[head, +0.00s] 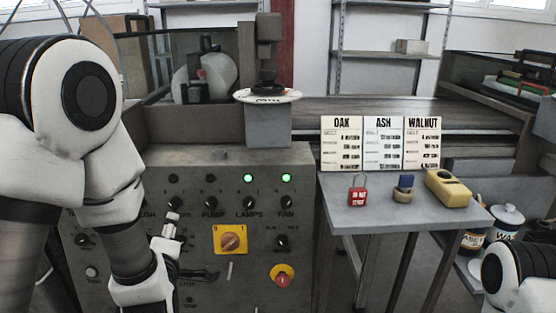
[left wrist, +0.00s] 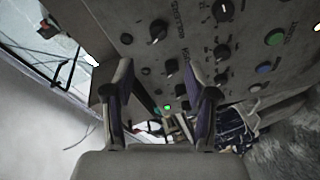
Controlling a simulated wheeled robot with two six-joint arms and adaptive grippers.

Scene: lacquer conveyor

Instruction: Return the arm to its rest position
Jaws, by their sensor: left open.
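My left arm reaches in from the left in the head view, in front of the grey control panel (head: 215,190). My left gripper (head: 192,246) is close to the panel, left of a yellow switch plate with an orange knob (head: 230,239). In the left wrist view the gripper (left wrist: 168,85) has its two fingers spread with nothing held between them. The panel's knobs show beyond the fingers; whether a finger touches the panel I cannot tell. Part of my right arm shows at the lower right; its gripper is out of view.
Green lamps (head: 248,178) glow above LAMPS and FAN. A red button (head: 283,281) sits low on the panel. A side table (head: 350,218) holds a red padlock (head: 357,195), a blue-and-tan padlock (head: 404,188), a yellow device (head: 449,190) and cards (head: 383,144). Cans stand at right.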

